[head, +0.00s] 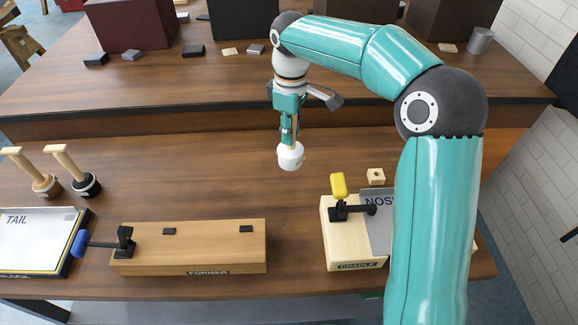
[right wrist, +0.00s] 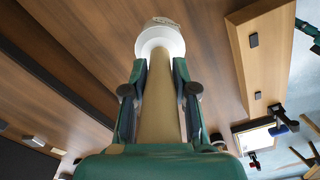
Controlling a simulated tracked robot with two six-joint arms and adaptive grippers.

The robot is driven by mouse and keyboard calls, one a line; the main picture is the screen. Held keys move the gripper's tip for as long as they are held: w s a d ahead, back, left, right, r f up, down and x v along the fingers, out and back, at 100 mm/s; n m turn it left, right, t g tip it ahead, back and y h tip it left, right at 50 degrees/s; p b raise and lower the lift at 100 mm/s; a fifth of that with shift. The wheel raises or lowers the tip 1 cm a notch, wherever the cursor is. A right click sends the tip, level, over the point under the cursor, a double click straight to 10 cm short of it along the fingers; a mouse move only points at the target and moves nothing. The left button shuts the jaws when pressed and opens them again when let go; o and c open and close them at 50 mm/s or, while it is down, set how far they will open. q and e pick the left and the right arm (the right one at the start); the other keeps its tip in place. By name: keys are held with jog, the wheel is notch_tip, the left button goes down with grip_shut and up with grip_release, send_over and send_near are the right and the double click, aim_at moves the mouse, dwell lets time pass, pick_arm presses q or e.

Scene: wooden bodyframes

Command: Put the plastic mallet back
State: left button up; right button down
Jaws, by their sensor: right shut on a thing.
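The plastic mallet has a white head (head: 290,157) and a pale wooden handle. My right gripper (head: 290,132) is shut on the handle, with the head hanging below the fingers over the bench. In the right wrist view the handle (right wrist: 159,112) runs between both fingers, and the white head (right wrist: 160,40) shows beyond the fingertips. Two other wooden-handled tools stand at the left, one with a brass-coloured base (head: 46,186) and one with a black base (head: 87,186). My left gripper is not in view.
The FORMER block (head: 190,247) with a blue-handled clamp lies at front left, beside the TAIL tray (head: 30,240). The CRADLE (head: 345,240) with a yellow-handled clamp (head: 339,186) is at front right. A small wooden block with a hole (head: 376,176) sits behind it. The middle bench is clear.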

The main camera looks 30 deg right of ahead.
aim_at(291, 163)
notch_tip(291, 163, down, 11)
jog(key=shift+f, duration=0.15)
dwell(0.4)
jog(key=c, duration=0.9)
grip_release()
jog(key=shift+f, duration=0.1)
notch_tip(291, 163, up, 12)
jog(key=shift+r, duration=0.15)
